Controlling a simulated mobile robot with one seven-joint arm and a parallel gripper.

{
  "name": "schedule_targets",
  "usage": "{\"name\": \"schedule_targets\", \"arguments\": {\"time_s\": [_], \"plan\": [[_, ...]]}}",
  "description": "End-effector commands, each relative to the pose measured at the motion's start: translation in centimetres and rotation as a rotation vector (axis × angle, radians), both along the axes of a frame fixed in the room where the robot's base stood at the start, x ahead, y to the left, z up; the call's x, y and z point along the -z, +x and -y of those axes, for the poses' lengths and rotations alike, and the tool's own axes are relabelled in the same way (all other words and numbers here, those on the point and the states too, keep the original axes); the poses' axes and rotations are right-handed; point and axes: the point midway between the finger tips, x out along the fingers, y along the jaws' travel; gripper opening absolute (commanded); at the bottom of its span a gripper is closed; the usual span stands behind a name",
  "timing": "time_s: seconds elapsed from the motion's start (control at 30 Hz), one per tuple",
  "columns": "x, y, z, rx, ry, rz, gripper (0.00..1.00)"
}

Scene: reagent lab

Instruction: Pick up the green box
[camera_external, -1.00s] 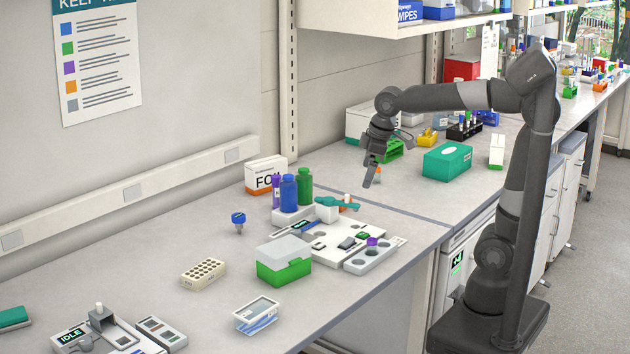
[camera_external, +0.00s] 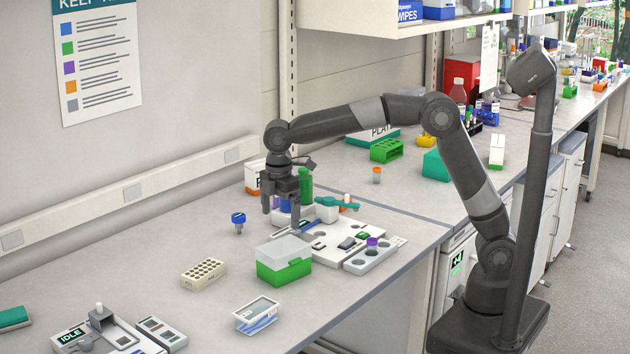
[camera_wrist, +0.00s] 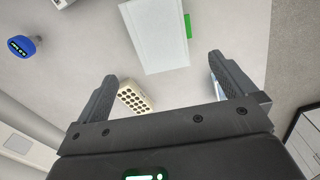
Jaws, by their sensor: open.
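The green box (camera_external: 284,270) has a bright green base and a pale lid, and stands on the near bench. In the wrist view its pale lid (camera_wrist: 155,38) fills the upper middle, with a strip of green side (camera_wrist: 188,26) showing at its right. My gripper (camera_external: 281,212) is open and empty, pointing down. In the external view it appears above and behind the green box, in front of the bottles. In the wrist view the box lies just beyond the fingertips (camera_wrist: 162,68), and the gripper is apart from it.
A beige tube rack (camera_external: 203,275) stands left of the box, and a blue-capped tube (camera_external: 238,222) behind it. A clear-lidded container (camera_external: 257,316) is in front. A white device (camera_external: 340,245) stands close at the right. Bottles (camera_external: 306,187) stand behind my gripper. Bench at left is mostly clear.

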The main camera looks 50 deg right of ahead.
Motion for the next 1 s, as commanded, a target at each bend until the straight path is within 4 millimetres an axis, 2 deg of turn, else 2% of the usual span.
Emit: {"name": "schedule_targets", "arguments": {"time_s": [0.13, 0.37, 0.7, 1.0], "plan": [[2.6, -0.1, 0.1, 0.001, -0.003, -0.003, 1.00], [4.4, -0.1, 0.2, 0.003, -0.001, -0.001, 1.00], [8.9, -0.1, 0.7, 0.004, -0.001, -0.001, 1.00], [9.3, -0.1, 0.7, 0.004, 0.000, 0.000, 1.00]]}}
